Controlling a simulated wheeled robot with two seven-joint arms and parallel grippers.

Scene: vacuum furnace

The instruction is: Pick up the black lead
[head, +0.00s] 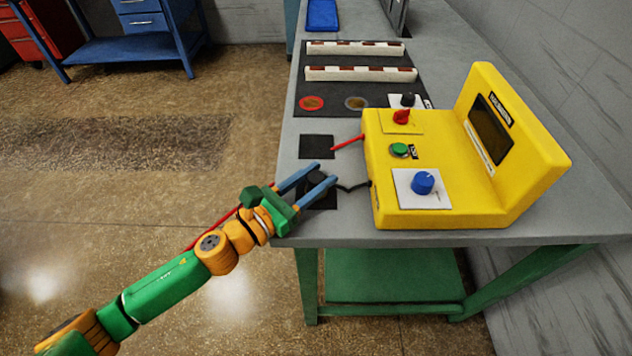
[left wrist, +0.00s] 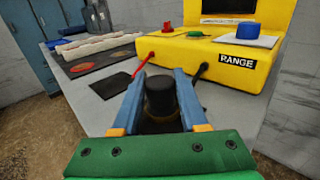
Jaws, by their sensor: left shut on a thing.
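The black lead (head: 354,187) runs from the side of the yellow tester (head: 440,206) to a black cylindrical end between my left gripper's fingers. In the left wrist view the black lead's end (left wrist: 160,95) stands upright between the two blue fingers. My left gripper (head: 318,178) is shut on it, low over the table's near left edge by a black square pad (head: 320,201). I cannot tell whether the lead's end touches the pad. My right gripper is not in view.
A red lead (head: 347,143) leaves the tester towards another black pad (head: 316,147). Farther back, a dark mat (head: 350,88) holds two pale bars (head: 360,73) and two round discs. The tester fills the right of the grey table (head: 530,232). Floor is open at left.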

